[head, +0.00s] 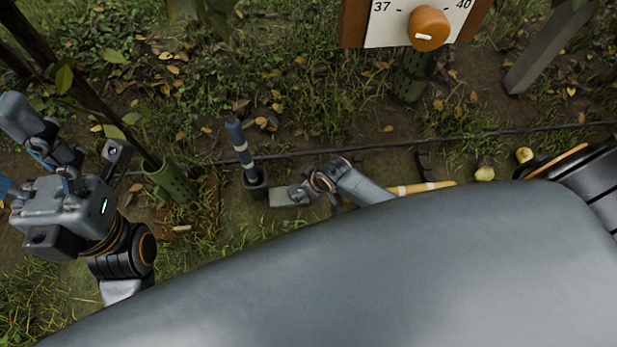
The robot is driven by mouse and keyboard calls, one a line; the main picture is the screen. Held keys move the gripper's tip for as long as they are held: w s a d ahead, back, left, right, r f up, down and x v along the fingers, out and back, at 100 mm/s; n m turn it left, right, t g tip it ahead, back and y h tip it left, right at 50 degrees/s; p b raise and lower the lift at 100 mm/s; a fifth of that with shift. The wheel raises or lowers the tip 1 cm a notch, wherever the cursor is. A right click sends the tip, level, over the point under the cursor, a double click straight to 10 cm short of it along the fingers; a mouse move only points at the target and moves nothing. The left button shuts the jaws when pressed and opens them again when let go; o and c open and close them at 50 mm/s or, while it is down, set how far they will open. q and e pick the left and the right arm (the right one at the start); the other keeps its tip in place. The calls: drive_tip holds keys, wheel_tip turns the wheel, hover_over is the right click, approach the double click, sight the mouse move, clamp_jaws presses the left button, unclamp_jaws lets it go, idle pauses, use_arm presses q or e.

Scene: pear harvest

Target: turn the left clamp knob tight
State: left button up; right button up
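No clamp knob can be made out for certain in the head view. The only clear knob is an orange round one (429,28) with a white mark, on a white board (388,27) marked 37 and 40 at the top right. My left gripper (72,138) is at the far left, fingers pointing up the picture. Its fingers look spread apart, with nothing visible between them. It is far from the orange knob and near a thin dark trunk with a green sleeve (172,183).
A blue and white lever (240,146) stands in a dark base. A dark hose (380,144) crosses the ground. Yellowish pears (485,174) lie at the right. A second green sleeve (412,77) stands below the board. A grey post (550,45) leans at the upper right.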

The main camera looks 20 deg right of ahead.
drive_tip(key=shift+v, duration=1.2)
